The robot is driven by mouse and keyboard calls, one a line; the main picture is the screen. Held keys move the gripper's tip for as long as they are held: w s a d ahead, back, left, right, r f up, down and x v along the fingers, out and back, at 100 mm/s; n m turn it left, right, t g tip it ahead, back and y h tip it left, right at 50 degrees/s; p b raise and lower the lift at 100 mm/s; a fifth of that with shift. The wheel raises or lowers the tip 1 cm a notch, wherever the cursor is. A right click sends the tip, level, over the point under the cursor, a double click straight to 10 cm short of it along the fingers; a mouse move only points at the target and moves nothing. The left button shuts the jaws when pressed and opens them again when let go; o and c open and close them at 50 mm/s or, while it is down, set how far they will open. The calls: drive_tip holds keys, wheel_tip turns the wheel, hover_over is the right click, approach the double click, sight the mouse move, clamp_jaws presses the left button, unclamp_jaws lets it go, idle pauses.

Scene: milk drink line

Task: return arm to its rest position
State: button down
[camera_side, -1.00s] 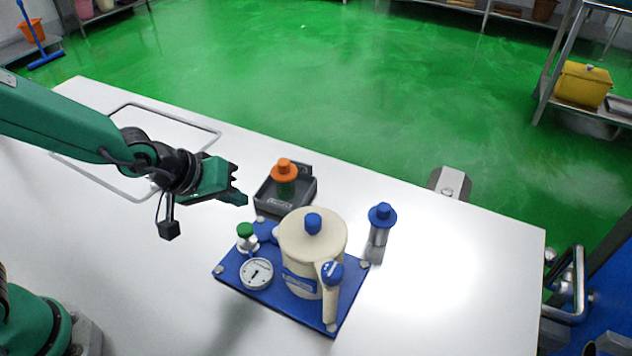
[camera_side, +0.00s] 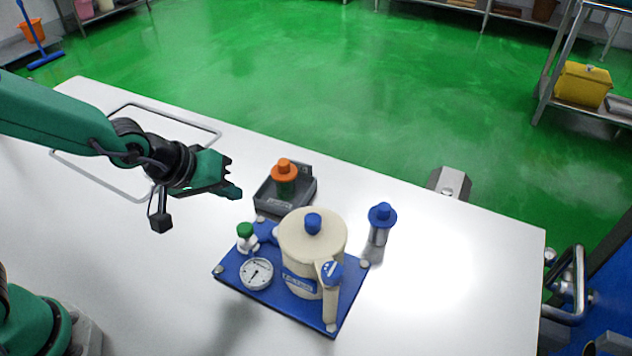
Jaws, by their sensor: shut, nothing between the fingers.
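My gripper (camera_side: 234,178) is green, shut and empty. It hangs in the air above the white table, to the left of the grey tray and clear of everything near it. My green arm reaches in from the left edge of the picture.
A grey tray (camera_side: 268,200) holds an orange-capped green bottle (camera_side: 285,178). A blue baseplate (camera_side: 240,277) bears a cream vessel (camera_side: 306,245), a dial gauge (camera_side: 256,273) and a green-capped fitting (camera_side: 246,235). A blue-capped cylinder (camera_side: 380,222) stands to the right. The table (camera_side: 455,265) is bare at the right.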

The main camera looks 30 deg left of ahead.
drive_tip(key=s+a+r+m+y, duration=0.1)
drive_tip(key=s+a+r+m, duration=0.1)
drive_tip(key=s+a+r, duration=0.3)
drive_tip(key=s+a+r+m+g+y, duration=0.1)
drive_tip(key=s+a+r+m, duration=0.1)
drive_tip(key=s+a+r, duration=0.3)
drive_tip(key=shift+s+a+r+m+y, duration=0.35)
drive_tip(key=shift+s+a, duration=1.15)
drive_tip(key=shift+a, duration=1.1)
drive_tip(key=shift+f, duration=0.1)
